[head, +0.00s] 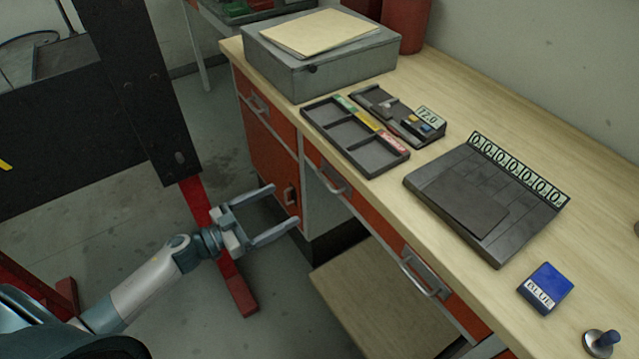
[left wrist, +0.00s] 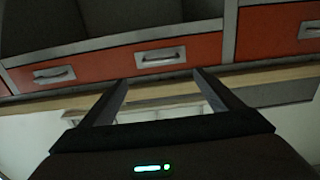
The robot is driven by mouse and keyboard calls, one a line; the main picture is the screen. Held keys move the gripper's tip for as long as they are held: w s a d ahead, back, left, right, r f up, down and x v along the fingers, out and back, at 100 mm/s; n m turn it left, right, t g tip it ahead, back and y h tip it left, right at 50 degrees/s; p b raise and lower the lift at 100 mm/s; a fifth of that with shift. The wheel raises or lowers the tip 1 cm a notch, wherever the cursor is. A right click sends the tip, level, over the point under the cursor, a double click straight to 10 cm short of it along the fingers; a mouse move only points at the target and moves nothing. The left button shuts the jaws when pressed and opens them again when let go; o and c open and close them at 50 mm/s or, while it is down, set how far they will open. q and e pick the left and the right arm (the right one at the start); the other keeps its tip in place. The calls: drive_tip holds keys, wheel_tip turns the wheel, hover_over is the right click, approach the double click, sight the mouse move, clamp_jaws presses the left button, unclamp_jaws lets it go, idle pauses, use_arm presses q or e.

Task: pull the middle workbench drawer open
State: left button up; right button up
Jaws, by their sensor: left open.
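The workbench (head: 455,110) has a pale wood top and a row of orange-red drawer fronts with grey handles. The middle drawer (head: 358,205) shows in the head view with its handle (head: 333,180) left of its centre; it looks shut, flush with the bench front. My left gripper (head: 285,206) is open and empty, in front of the bench and apart from the handle. In the left wrist view, which looks upside down, the middle drawer's handle (left wrist: 161,57) lies ahead between the two fingers (left wrist: 158,88). My right gripper is not in view.
An orange cupboard door (head: 268,165) is below left. A dark post (head: 130,90) on a red foot (head: 235,285) stands near my left arm. A wooden board (head: 370,310) lies low under the bench.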

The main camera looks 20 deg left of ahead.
use_arm(q)
drive_tip(key=p, duration=0.2)
approach(324, 183)
drive_tip(key=x, duration=0.8)
drive_tip(key=shift+w+d, duration=0.2)
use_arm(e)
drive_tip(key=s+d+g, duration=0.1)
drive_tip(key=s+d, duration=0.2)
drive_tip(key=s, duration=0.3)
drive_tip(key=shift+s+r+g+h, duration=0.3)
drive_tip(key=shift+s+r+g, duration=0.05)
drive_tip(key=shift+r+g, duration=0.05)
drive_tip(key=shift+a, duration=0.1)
use_arm(q)
drive_tip(key=shift+f, duration=0.1)
drive_tip(key=c, duration=1.2)
drive_tip(key=shift+s, duration=0.1)
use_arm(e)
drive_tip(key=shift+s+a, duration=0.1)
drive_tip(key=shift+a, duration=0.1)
